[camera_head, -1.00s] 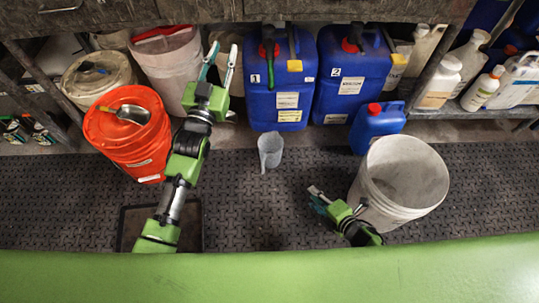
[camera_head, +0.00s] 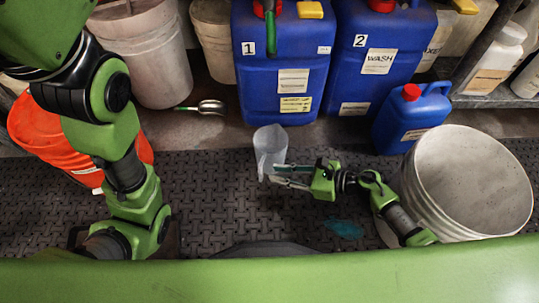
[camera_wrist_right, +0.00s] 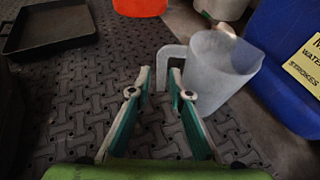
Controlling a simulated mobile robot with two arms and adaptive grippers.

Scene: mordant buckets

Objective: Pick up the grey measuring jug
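The grey measuring jug (camera_head: 268,146) is translucent and stands upright on the dark mat, in front of the blue canister marked 1. The right wrist view shows the jug (camera_wrist_right: 222,72) at upper right, its handle (camera_wrist_right: 163,62) on the left side. My right gripper (camera_head: 292,176) is open, its fingers low beside the jug. In the right wrist view the handle shows in the gap between the fingertips (camera_wrist_right: 161,80); no grip on it shows. My left arm rises at the left of the head view, its gripper outside the picture.
Blue canisters 1 (camera_head: 288,75) and 2 (camera_head: 380,60) stand behind. A small blue can (camera_head: 408,122) and large white bucket (camera_head: 480,185) are at right. A scoop (camera_head: 208,107) lies behind the jug. A black tray (camera_wrist_right: 50,25) lies on the mat.

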